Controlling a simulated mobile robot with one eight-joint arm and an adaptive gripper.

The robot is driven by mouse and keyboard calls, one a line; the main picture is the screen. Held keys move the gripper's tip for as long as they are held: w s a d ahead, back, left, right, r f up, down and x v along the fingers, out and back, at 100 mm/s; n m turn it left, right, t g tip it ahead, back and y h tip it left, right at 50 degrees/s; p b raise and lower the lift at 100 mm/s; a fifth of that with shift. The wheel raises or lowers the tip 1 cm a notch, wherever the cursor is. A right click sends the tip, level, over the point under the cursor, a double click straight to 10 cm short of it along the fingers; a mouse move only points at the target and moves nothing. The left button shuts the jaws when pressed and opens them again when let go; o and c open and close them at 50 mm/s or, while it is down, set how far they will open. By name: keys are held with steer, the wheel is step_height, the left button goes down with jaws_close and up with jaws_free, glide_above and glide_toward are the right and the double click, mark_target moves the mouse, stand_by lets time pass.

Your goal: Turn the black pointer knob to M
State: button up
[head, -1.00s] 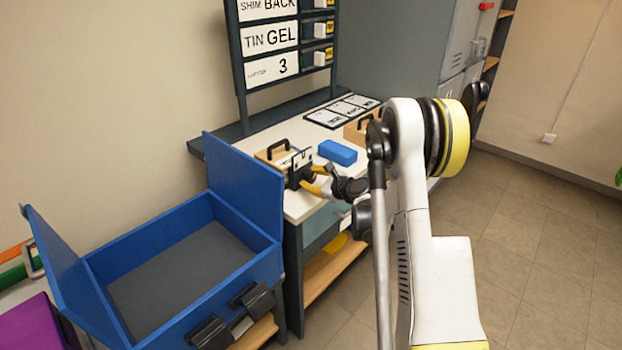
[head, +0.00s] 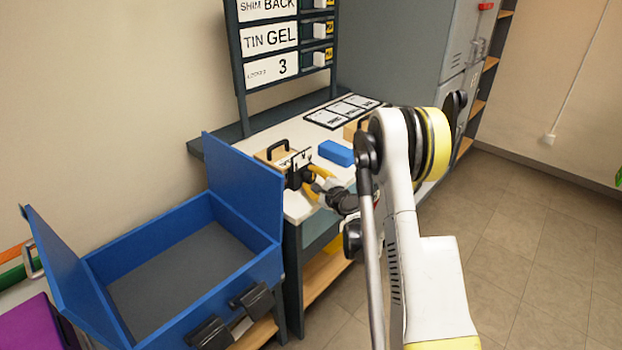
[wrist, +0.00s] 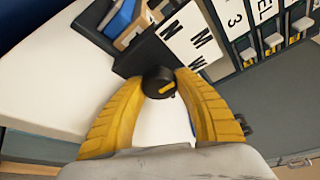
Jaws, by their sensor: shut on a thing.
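The black pointer knob (wrist: 158,80) is round, with a yellow pointer mark, and sits in the wrist view between the tips of my two yellow fingers. My gripper (wrist: 160,86) is shut on it. The white letter plate (wrist: 186,36) behind it carries several black letters, an M among them. The mark's end faces down and right in the wrist view; which letter it matches I cannot tell. In the head view my gripper (head: 309,178) is at the small dark-fronted box on the bench, and the knob itself is too small to make out.
A blue block (head: 337,153) lies on the white bench top (head: 298,207) right of the box. A large open blue crate (head: 140,235) stands in front, left of the bench. A label rack (head: 270,40) rises behind. Floor on the right is clear.

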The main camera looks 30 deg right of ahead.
steer(key=o, duration=1.2)
